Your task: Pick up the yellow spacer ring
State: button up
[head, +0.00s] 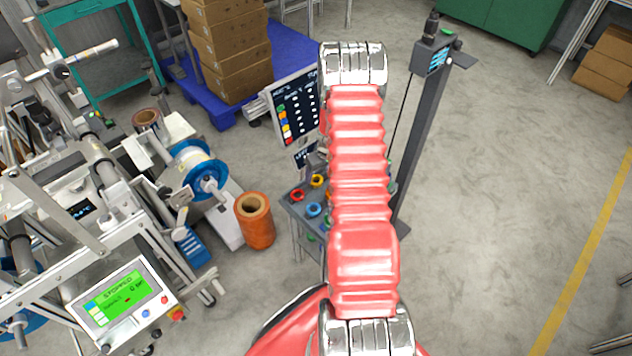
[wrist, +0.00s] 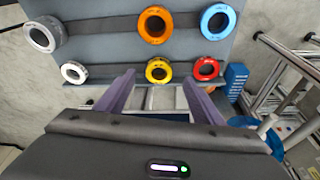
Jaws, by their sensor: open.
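The yellow spacer ring (wrist: 158,71) lies on a grey panel in the wrist view, below an orange ring (wrist: 155,24) and to the left of a red ring (wrist: 206,68). In the head view the yellow ring (head: 317,180) shows just left of my red arm. My gripper (wrist: 158,83) is open, its two purple fingers spread to either side of the yellow ring in the picture. Nothing is between them in grasp. How far the fingertips are from the ring is hard to tell. In the head view my arm hides the gripper.
A blue ring (wrist: 218,21), a grey ring (wrist: 44,34) and a white ring (wrist: 74,73) share the panel. A screen (head: 297,105) stands behind the rings and a dark post (head: 420,130) to the right.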

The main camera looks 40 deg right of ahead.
aim_at(317, 177)
jog(key=shift+x, duration=2.6)
jog(key=shift+w, duration=0.2)
jog(key=c, duration=1.2)
jog(key=shift+r, duration=0.1)
notch_tip(317, 177, up, 18)
jog(key=shift+f, duration=0.1)
jog(key=shift+s, duration=0.1)
